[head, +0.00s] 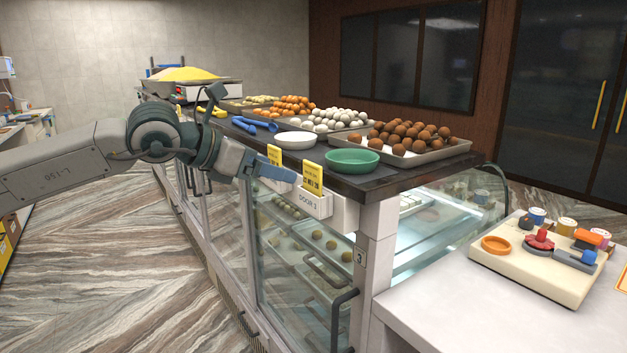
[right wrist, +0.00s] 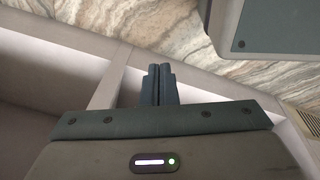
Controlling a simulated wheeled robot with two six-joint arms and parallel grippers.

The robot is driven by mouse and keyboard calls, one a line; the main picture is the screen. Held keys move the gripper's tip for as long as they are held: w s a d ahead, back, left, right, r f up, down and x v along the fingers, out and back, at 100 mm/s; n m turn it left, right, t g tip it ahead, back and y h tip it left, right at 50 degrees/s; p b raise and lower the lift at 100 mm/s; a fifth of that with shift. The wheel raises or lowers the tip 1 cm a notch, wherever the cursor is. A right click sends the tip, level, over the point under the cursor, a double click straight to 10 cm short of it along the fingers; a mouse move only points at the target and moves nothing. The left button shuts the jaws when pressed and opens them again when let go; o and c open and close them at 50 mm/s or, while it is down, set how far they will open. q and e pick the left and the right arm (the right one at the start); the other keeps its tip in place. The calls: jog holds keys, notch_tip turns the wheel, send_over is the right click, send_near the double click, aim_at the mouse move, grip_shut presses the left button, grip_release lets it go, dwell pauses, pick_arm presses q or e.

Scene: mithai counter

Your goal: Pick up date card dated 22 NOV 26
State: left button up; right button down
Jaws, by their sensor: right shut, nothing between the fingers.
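Two yellow date cards stand in holders along the front edge of the counter in the head view. The nearer card (head: 312,178) is above the "DOOR 1" label; its print looks like a NOV 26 date, but the day is too small to read surely. The farther card (head: 274,155) is partly covered, and its date is unreadable. My left gripper (head: 290,176) reaches in from the left, its fingertips between the two cards, close to the nearer one; contact and finger opening are unclear. My right gripper (right wrist: 158,84) is shut and empty in the right wrist view.
Behind the cards are a green bowl (head: 353,161), a white bowl (head: 295,140), blue tongs (head: 255,125) and trays of sweets (head: 425,156). The glass case (head: 300,270) is below. A white side table (head: 470,320) at right holds a stamp tray (head: 530,275).

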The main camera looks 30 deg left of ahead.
aim_at(311, 181)
jog(key=s+d+f+p, duration=0.1)
jog(key=s+f+p, duration=0.2)
jog(key=s+p, duration=0.8)
pick_arm(q)
jog(key=p+x, duration=0.4)
jog(key=p, duration=0.3)
jog(key=shift+w+d, duration=0.1)
jog(key=shift+w, duration=0.15)
jog(key=shift+w+f, duration=0.15)
jog(key=shift+f, duration=0.1)
jog(key=shift+w+d+f+p, duration=0.25)
jog(key=shift+w+f+p, duration=0.05)
jog(key=shift+w+p, duration=0.2)
jog(key=shift+p+x, duration=0.3)
jog(key=shift+x, duration=0.85)
pick_arm(e)
notch_tip(311, 181, up, 10)
jog(key=s, duration=0.3)
pick_arm(q)
jog(key=shift+s+f, duration=0.1)
jog(key=c, duration=1.1)
jog(key=shift+o, duration=0.2)
